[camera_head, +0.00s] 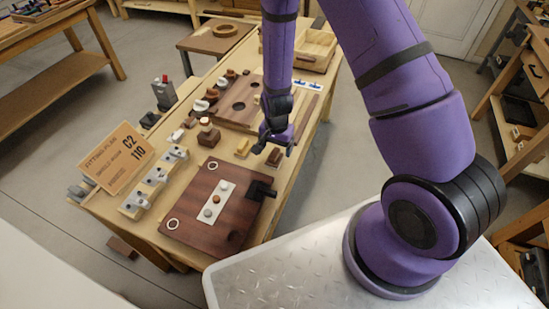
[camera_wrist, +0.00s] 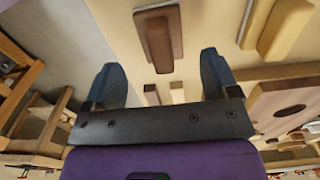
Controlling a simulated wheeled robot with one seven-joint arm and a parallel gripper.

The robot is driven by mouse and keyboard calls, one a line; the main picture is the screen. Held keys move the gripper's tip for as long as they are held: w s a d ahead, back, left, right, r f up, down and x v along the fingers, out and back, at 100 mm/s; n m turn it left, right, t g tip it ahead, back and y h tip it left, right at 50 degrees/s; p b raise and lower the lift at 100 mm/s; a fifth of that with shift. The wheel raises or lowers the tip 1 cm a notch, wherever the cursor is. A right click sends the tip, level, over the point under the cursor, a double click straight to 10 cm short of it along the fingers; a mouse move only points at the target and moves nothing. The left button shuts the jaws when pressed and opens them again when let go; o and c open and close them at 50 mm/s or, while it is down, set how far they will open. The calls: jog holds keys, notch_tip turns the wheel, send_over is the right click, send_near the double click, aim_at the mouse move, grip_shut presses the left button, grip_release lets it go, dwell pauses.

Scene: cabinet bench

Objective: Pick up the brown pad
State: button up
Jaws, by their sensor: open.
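A small dark brown block (camera_head: 274,157), which looks like the brown pad, lies on the bench near its right edge, just below my gripper (camera_head: 276,147). In the wrist view, the brown pad (camera_wrist: 158,42) is a raised block on a longer dark brown base, ahead of my gripper (camera_wrist: 160,80) and roughly centred between the fingers. The fingers are spread wide with nothing held between them. The pad appears apart from both fingers; the exact height gap cannot be told.
A tan block (camera_wrist: 286,28) lies right of the pad in the wrist view. A yellow block (camera_head: 242,147) lies left of my gripper. A card (camera_head: 117,158) stands left.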

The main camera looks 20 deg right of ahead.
aim_at(275, 151)
jog(key=shift+a+f, duration=0.15)
jog(key=shift+f, duration=2)
jog(key=shift+c, duration=0.5)
jog(key=c, duration=0.9)
